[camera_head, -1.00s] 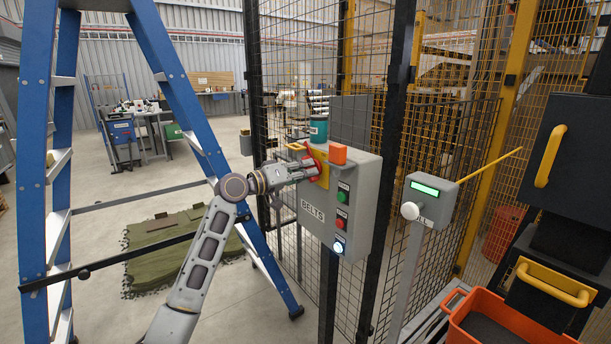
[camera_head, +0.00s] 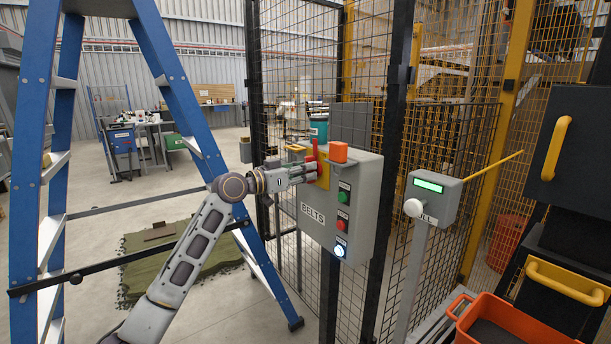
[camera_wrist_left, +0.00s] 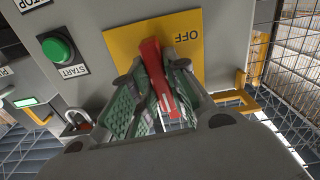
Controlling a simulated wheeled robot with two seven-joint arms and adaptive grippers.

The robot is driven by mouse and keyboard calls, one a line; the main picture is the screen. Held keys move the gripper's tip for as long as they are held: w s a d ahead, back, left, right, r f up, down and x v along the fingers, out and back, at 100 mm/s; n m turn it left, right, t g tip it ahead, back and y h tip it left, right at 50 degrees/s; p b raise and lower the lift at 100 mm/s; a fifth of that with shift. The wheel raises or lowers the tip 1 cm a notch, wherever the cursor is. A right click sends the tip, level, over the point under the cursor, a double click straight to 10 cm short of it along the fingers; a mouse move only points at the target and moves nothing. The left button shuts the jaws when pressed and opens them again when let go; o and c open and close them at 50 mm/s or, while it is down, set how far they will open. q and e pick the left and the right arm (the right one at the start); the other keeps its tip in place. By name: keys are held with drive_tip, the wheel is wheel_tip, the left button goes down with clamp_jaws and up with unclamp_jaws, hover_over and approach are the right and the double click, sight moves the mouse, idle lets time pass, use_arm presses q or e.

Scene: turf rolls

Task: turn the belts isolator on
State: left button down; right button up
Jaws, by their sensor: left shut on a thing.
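In the left wrist view the red handle (camera_wrist_left: 167,82) lies between the green-padded fingers, over the yellow plate (camera_wrist_left: 133,47) beside the OFF label (camera_wrist_left: 187,38). My left gripper (camera_head: 308,168) is shut on the handle; the wrist view also shows the gripper (camera_wrist_left: 165,95). The handle looks close to upright in the head view. My right gripper is not in view.
Below the handle are a green START button (camera_head: 343,197), a red button (camera_head: 341,224) and a lit white button (camera_head: 339,250). An orange block (camera_head: 338,152) and teal tin (camera_head: 318,130) sit on top. A blue ladder (camera_head: 180,90) stands left.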

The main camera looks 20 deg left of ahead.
use_arm(q)
drive_tip(key=shift+f+m, duration=0.15)
drive_tip(key=shift+m, duration=0.35)
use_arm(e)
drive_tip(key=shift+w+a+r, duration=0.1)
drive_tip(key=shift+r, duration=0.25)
use_arm(q)
drive_tip(key=c, duration=1.4)
unclamp_jaws()
drive_tip(key=shift+s+a, duration=0.15)
drive_tip(key=shift+v, duration=5.8)
